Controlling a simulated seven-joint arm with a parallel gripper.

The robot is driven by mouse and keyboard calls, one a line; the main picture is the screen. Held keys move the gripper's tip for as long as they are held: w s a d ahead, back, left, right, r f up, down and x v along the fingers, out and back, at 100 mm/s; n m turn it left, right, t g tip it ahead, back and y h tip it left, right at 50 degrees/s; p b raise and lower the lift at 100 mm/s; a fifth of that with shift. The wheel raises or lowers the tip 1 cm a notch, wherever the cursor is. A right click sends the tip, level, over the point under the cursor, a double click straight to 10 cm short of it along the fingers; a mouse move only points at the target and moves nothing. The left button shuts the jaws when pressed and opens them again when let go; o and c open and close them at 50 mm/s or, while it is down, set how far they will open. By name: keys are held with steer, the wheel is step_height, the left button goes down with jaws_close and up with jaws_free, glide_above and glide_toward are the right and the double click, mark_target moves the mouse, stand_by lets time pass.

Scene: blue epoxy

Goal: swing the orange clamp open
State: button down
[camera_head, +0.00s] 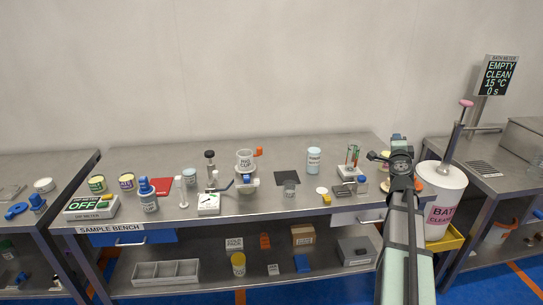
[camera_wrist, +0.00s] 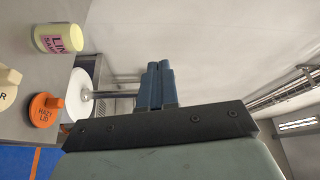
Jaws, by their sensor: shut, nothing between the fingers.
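A small orange piece (camera_head: 259,151), which looks like the orange clamp, sits at the upper right of the cup stand (camera_head: 246,182) in the middle of the bench. It is beside the white cup (camera_head: 245,160). It is too small to tell how the clamp is set, and it is not visible in the wrist view. My gripper (camera_head: 396,138) is over the right end of the bench, well to the right of the clamp. In the wrist view its blue fingers (camera_wrist: 158,68) are together with nothing between them.
The wrist view shows a pale yellow jar (camera_wrist: 60,38), an orange lid (camera_wrist: 46,108) and a white disc (camera_wrist: 78,94). A blue-capped bottle (camera_head: 148,198), a white scale-like box (camera_head: 208,204) and a light blue jar (camera_head: 313,160) stand on the bench. A large white bath (camera_head: 441,190) is at right.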

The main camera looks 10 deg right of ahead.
steer(key=w+a+f+n+y, duration=0.2)
steer(key=a+f+y, duration=0.15)
steer(key=a, duration=0.55)
steer(key=w+a+f+n+y, duration=0.15)
steer(key=a+y, duration=0.25)
steer(key=a, duration=0.5)
steer(key=n+y, duration=0.4)
steer(key=y, duration=0.4)
glide_toward(261, 151)
steer(key=shift+m+g+h, duration=0.25)
steer(key=shift+m+g, duration=0.1)
steer(key=shift+g, duration=0.05)
steer(key=x, duration=0.7)
steer(key=shift+r, duration=0.35)
steer(key=shift+s, duration=0.1)
